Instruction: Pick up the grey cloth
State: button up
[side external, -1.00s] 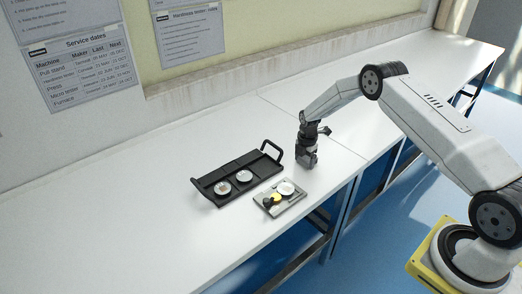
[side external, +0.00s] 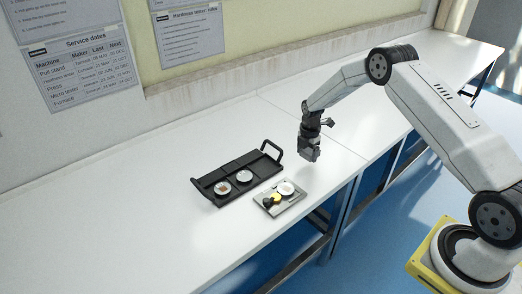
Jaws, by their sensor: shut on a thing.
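My gripper (side external: 309,154) hangs above the white bench, to the right of the black tray and behind the grey plate. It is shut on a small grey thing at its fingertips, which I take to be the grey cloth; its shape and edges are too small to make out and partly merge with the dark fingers. It appears a little above the bench top. No other grey cloth can be told apart on the bench.
A black handled tray (side external: 208,184) holds two round pale pieces in its compartments. A grey plate (side external: 289,203) in front of it bears a white disc (side external: 286,188), a yellow piece (side external: 276,197) and a dark piece. The bench left of the tray is clear.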

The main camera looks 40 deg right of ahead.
jog(key=s+a+r, duration=0.3)
jog(key=s+r, duration=0.6)
jog(key=s, duration=0.3)
jog(key=shift+s+a, duration=0.15)
jog(key=shift+s, duration=0.2)
jog(key=o, duration=0.7)
jog(key=c, duration=0.6)
jog(key=w+a, duration=0.2)
jog(key=a, duration=0.1)
jog(key=w+a+f, duration=0.1)
jog(key=w+a, duration=0.2)
jog(key=a, duration=0.1)
jog(key=w+a+f, duration=0.1)
jog(key=w+a, duration=0.2)
jog(key=a, duration=0.1)
jog(key=shift+f, duration=0.1)
